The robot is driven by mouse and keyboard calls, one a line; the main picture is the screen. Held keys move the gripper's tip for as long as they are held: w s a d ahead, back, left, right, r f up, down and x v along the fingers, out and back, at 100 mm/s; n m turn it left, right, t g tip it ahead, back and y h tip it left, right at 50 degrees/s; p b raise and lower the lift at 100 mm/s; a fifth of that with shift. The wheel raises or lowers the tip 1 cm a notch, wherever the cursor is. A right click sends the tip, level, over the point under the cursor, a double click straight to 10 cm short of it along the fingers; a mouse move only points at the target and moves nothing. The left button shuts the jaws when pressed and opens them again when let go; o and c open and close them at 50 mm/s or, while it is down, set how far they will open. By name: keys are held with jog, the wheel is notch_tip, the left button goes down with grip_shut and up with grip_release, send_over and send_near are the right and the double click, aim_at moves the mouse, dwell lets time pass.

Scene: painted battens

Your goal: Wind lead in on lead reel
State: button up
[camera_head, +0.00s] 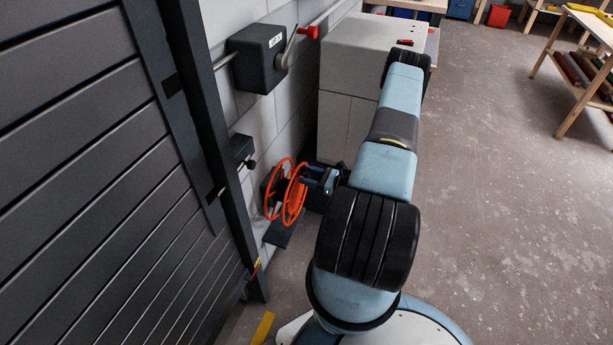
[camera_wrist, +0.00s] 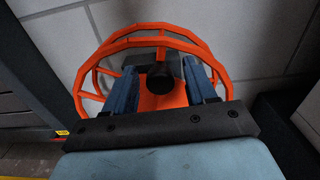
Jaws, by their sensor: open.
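The lead reel (camera_head: 293,194) is an orange spoked wheel pair on a dark mount low by the block wall. It fills the middle of the wrist view, where its orange rim (camera_wrist: 159,40) arches over my gripper. My gripper (camera_head: 325,178) is at the reel's right side in the head view. In the wrist view, my gripper (camera_wrist: 166,80) has its two blue fingers apart, with a dark round knob (camera_wrist: 160,75) showing between them. I cannot tell whether the fingers touch the knob. No loose lead is clearly visible.
A dark slatted shutter (camera_head: 90,150) stands at left. A dark switch box (camera_head: 258,57) with a lever is on the wall above the reel. A pale cabinet (camera_head: 350,75) stands behind my arm. The concrete floor (camera_head: 500,200) at right is open; a wooden rack (camera_head: 580,55) is beyond.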

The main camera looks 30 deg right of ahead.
jog(key=shift+w+a, duration=0.25)
jog(key=shift+w, duration=0.1)
grip_shut()
dwell(0.4)
